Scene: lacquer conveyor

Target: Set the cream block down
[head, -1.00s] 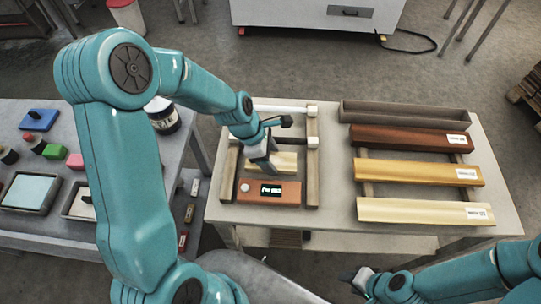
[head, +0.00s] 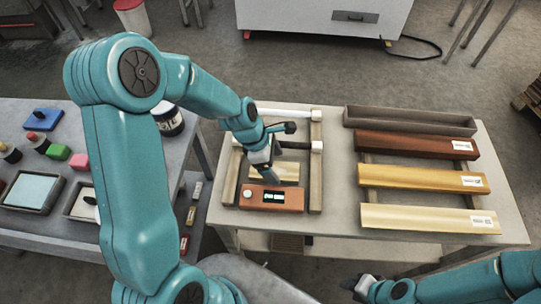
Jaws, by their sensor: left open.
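The cream block (head: 288,173) lies flat between two wooden rails on the pale table, just behind a red-brown box with a small display. My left gripper (head: 262,178) points down over its left part and hides some of it. The jaws are open; whether a finger touches the block I cannot tell. My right gripper (head: 362,287) is low at the bottom edge, in front of the table and away from the block. Its jaws are too small and dark to read.
The red-brown display box (head: 272,198) stands close in front of the block. A white roller (head: 285,113) and a dark bar (head: 296,146) cross behind it. Labelled boards (head: 425,178) and a grey trough (head: 410,119) fill the table's right. A side table (head: 55,220) holds stamps and trays.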

